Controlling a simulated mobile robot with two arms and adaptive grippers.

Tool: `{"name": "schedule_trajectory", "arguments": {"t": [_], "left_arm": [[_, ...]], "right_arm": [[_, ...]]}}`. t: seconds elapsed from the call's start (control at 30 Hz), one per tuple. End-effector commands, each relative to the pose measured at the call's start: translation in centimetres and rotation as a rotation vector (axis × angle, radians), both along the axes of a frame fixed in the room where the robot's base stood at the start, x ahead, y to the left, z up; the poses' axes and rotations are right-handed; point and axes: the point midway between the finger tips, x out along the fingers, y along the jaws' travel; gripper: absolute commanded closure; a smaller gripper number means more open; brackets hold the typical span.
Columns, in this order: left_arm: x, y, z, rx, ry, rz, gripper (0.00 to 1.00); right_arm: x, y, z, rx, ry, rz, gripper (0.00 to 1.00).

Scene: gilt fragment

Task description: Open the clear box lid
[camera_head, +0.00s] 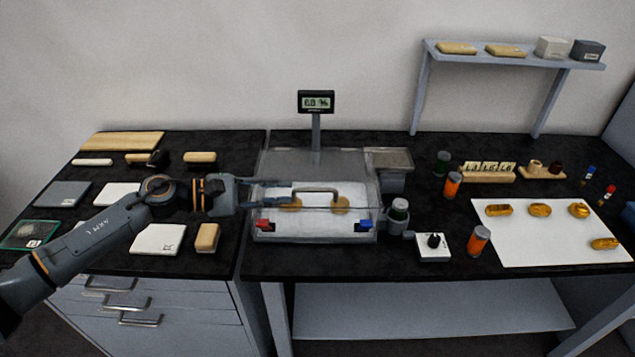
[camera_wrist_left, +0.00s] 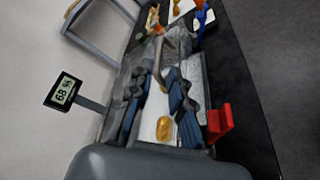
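The clear box (camera_head: 368,236) stands at the middle of the black table, with a white floor and gold pieces (camera_head: 340,204) visible inside. Its clear lid appears down, with a grey bar handle (camera_head: 320,189) across it. A red latch (camera_head: 264,226) and a blue latch (camera_head: 364,226) sit at the front. My left gripper (camera_head: 289,190) is over the left part of the box. My right gripper is not in view.
A display (camera_head: 316,102) on a post stands behind the box. Gold fragments lie on a white sheet (camera_head: 540,240) at far right. Pads and blocks cover the left table.

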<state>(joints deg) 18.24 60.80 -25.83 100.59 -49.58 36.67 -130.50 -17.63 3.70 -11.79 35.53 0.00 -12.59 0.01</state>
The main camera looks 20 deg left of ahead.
Motion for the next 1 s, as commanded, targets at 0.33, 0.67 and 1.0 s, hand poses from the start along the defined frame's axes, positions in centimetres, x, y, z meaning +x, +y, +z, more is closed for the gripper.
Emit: {"name": "schedule_trajectory", "arguments": {"t": [0.33, 0.67, 1.0], "left_arm": [[3.7, -5.5, -0.9, -0.003, -0.001, 0.0, 0.8], [4.6, -6.9, -1.7, -0.001, -0.001, 0.001, 0.8], [4.6, -6.9, -1.7, -0.001, -0.001, 0.001, 1.0]], "right_arm": [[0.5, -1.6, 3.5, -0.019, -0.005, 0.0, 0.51], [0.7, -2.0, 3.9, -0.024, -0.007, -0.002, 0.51], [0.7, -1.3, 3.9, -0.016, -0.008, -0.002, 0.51]]}}
